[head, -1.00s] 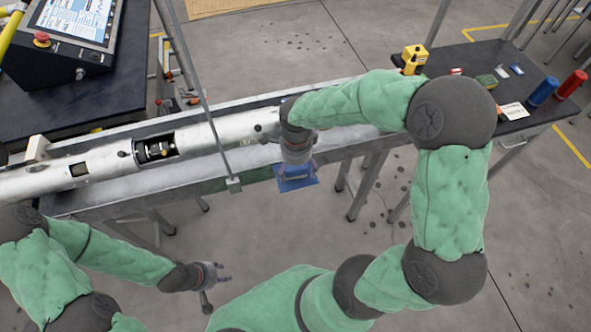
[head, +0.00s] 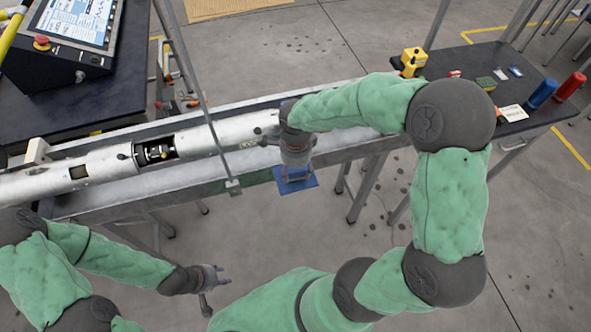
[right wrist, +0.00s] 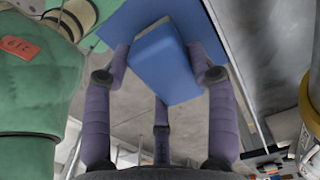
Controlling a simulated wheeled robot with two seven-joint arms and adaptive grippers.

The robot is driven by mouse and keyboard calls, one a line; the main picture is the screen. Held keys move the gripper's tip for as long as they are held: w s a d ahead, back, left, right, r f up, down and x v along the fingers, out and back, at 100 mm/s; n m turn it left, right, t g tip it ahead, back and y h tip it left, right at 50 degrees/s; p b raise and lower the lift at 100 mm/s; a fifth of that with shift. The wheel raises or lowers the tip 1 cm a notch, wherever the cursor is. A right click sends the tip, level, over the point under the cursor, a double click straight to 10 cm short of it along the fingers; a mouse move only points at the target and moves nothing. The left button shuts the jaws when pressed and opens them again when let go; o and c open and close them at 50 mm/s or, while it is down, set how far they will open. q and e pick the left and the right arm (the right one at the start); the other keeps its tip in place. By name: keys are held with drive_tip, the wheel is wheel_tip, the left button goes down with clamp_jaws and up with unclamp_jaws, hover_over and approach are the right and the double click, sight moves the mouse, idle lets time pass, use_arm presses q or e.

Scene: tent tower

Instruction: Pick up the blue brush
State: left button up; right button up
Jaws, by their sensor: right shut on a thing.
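My right gripper (head: 294,173) hangs at the front edge of the long bench, its fingers pointing down over a flat blue piece (head: 310,182). In the right wrist view my right gripper (right wrist: 164,75) is closed on a blue block (right wrist: 165,65), which I take to be the blue brush. A wider flat blue surface (right wrist: 215,20) shows behind the block; I cannot tell whether it is part of the brush. My left gripper (head: 225,275) is empty and open, low at the left, well away from the blue piece.
A long silver tube (head: 100,163) with an open window lies along the bench (head: 345,150). A thin upright post (head: 208,110) stands left of my right gripper. A dark table (head: 480,65) at the right holds a blue cylinder (head: 541,94), a red cylinder (head: 571,85) and small items.

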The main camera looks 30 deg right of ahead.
drive_tip(key=shift+r, duration=0.5)
wheel_tip(320, 180, up, 2)
drive_tip(key=shift+a+r+p, duration=0.15)
drive_tip(key=shift+p, duration=0.3)
drive_tip(key=s+a+r+p, duration=0.1)
drive_tip(key=a+r, duration=0.2)
drive_tip(key=r, duration=0.1)
drive_tip(key=shift+s+a+r, duration=0.25)
drive_tip(key=shift+a+r, duration=0.15)
drive_tip(key=s+a+r, duration=0.1)
drive_tip(key=a, duration=0.2)
drive_tip(key=s+a+r+p, duration=0.1)
drive_tip(key=a+r, duration=0.1)
drive_tip(key=a, duration=0.1)
drive_tip(key=s+a+r+p, duration=0.1)
drive_tip(key=a, duration=0.2)
drive_tip(key=shift+s+r, duration=0.25)
drive_tip(key=shift+s, duration=0.15)
drive_tip(key=shift+c, duration=0.2)
drive_tip(key=shift+o, duration=1.2)
drive_tip(key=shift+d, duration=0.1)
drive_tip(key=shift+c, duration=0.3)
